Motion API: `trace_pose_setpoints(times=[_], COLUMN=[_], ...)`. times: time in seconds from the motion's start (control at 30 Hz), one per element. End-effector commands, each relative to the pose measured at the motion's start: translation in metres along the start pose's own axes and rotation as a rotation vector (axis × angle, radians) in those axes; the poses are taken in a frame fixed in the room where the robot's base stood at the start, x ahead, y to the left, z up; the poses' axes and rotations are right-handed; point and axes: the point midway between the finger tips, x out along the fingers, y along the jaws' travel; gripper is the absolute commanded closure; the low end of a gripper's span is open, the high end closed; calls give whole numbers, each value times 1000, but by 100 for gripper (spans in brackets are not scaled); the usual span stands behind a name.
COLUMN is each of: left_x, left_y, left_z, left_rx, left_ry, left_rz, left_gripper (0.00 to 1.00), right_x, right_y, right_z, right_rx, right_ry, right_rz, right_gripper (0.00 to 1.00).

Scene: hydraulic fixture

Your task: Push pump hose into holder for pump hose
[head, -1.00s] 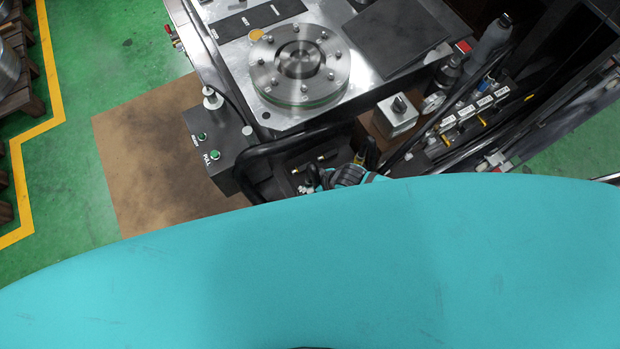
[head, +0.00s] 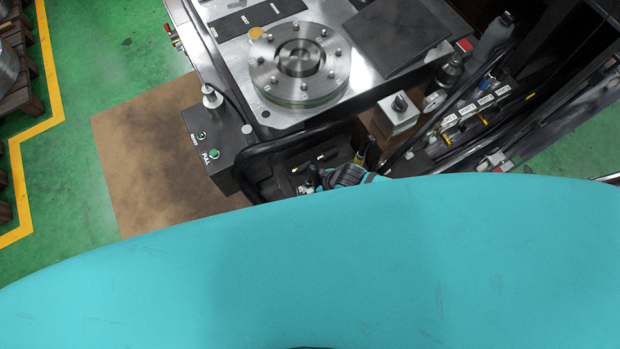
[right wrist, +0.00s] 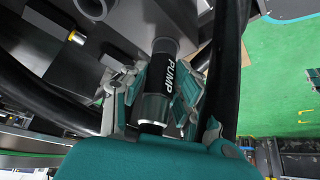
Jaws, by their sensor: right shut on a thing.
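The pump hose (right wrist: 168,76) is black with white PUMP lettering and a metal collar, and it shows in the right wrist view. My right gripper (right wrist: 154,92) is shut on it, with a finger on either side. The hose's upper end is close to a grey metal block (right wrist: 172,18); I cannot tell whether it is inside a holder. In the head view, my right gripper (head: 338,177) is small and partly hidden behind my turquoise body, beside the dark frame. The hose cannot be made out clearly there. My left gripper is not in view.
A thick black curved bar (head: 262,152) borders the work area. A round metal flange (head: 299,65) sits on the fixture's plate. A dark button box (head: 217,140) stands at left, and labelled valves (head: 475,112) at right. Another black hose (right wrist: 226,70) runs close beside my gripper.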

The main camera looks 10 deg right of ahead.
Motion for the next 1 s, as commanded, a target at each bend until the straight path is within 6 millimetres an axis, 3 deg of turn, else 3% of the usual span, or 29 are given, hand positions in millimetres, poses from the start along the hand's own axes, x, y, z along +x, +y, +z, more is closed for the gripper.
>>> trace_pose_setpoints(times=[0.07, 0.1, 0.3, 0.67, 0.87, 1.0], left_x=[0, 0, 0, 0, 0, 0], left_y=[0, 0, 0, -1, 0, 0], left_z=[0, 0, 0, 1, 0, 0], left_rx=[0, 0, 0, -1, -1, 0], left_ry=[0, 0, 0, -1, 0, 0], left_rz=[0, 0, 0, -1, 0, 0], left_gripper=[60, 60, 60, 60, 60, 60], right_x=[1, 0, 0, -4, -31, -59], right_y=[0, 0, 0, 0, 0, 0], right_z=[0, 0, 0, 1, 1, 1], right_rx=[0, 0, 0, 0, -1, -2], right_ry=[1, 1, 1, -1, 1, 1], right_rz=[0, 0, 0, -1, -1, -1], right_gripper=[100, 70, 46, 46, 46, 46])
